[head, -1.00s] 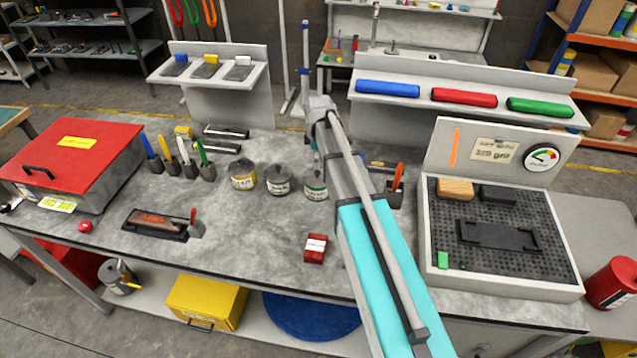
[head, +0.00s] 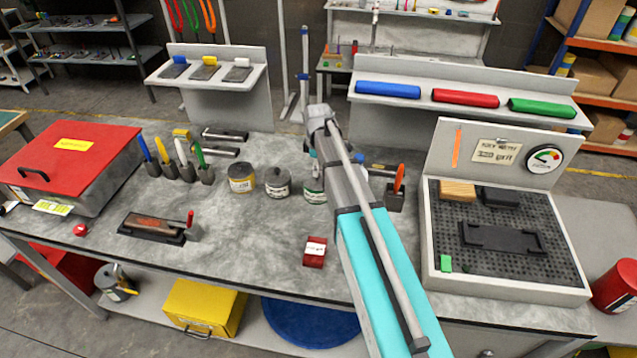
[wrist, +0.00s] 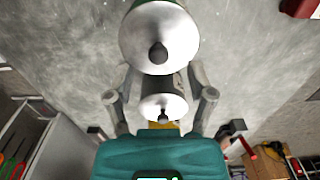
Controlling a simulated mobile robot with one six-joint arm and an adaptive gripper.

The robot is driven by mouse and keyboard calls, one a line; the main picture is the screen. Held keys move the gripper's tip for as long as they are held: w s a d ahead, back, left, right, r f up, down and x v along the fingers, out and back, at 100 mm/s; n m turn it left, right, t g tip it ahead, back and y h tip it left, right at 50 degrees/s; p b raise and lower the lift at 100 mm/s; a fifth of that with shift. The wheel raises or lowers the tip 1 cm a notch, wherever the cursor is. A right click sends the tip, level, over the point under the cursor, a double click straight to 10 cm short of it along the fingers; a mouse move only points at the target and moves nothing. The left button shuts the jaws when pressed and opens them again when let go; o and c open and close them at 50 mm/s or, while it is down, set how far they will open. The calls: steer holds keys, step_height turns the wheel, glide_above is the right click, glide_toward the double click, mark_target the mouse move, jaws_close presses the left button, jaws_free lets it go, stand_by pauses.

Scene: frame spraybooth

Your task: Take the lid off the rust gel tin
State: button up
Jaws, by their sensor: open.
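Three lidded tins stand in a row at the middle of the bench: one with a yellow label (head: 241,179), one with a white label (head: 277,183) and one with a green label (head: 314,194). I cannot read which label says rust gel. My arm partly covers the green-labelled tin. In the wrist view, a large pale lid with a dark knob, on a green-edged tin (wrist: 160,35), is nearest. A second knobbed lid (wrist: 163,104) shows beyond it, between the fingers in the picture. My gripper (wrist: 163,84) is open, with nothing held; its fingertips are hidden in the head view.
A small red box (head: 315,251) stands on the bench in front of the tins. A holder with an orange-handled tool (head: 397,185) is right of my arm. A perforated tray (head: 470,215) lies further right. The bench left of the red box is mostly clear.

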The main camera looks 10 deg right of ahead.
steer(key=shift+a+f+b, duration=0.15)
steer(key=shift+f+b, duration=1.7)
steer(key=shift+f, duration=0.3)
jaws_close()
